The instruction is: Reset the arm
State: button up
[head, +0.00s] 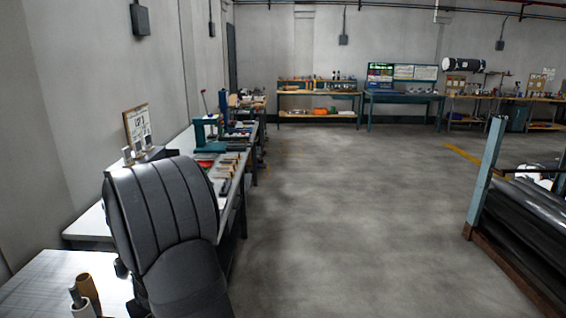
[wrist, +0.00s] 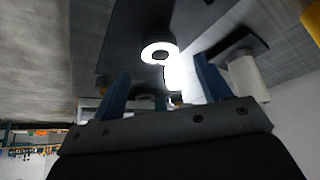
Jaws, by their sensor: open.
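My gripper (wrist: 162,66) shows in the wrist view as two blue fingers standing well apart on a grey palm. It is open. A bright white ring-shaped thing (wrist: 148,50) appears beyond the gap between the fingers, with no contact that I can make out. A white cylinder (wrist: 248,78) on a dark base is to the right of the right finger. The wrist picture looks upside down. In the head view a large dark ribbed shape, apparently my arm, covers the left front, and the gripper cannot be made out there.
A front table (head: 40,285) holds a brown cylinder (head: 88,290) and a pale one (head: 82,309). A long bench with a green press (head: 203,132) runs along the left wall. Dark grey rolls (head: 520,225) lie in a rack at right. The middle floor (head: 350,210) is clear.

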jog(key=v, duration=0.6)
jog(key=x, duration=1.1)
jog(key=shift+f, duration=0.25)
jog(key=shift+w+a+r, duration=0.1)
jog(key=shift+w+r, duration=0.05)
jog(key=shift+r, duration=0.15)
notch_tip(320, 180, up, 3)
jog(key=shift+r, duration=0.2)
jog(key=w+d+r, duration=0.2)
jog(key=d+r, duration=0.5)
jog(key=d, duration=0.4)
jog(key=s+a+r, duration=0.1)
jog(key=a+r, duration=0.2)
jog(key=a, duration=0.6)
jog(key=s+a+r, duration=0.2)
jog(key=a+r, duration=0.1)
jog(key=a, duration=0.7)
jog(key=s+a+r, duration=0.2)
jog(key=a+r, duration=0.1)
jog(key=a, duration=0.6)
jog(key=shift+a+r, duration=0.3)
jog(key=shift+a, duration=0.05)
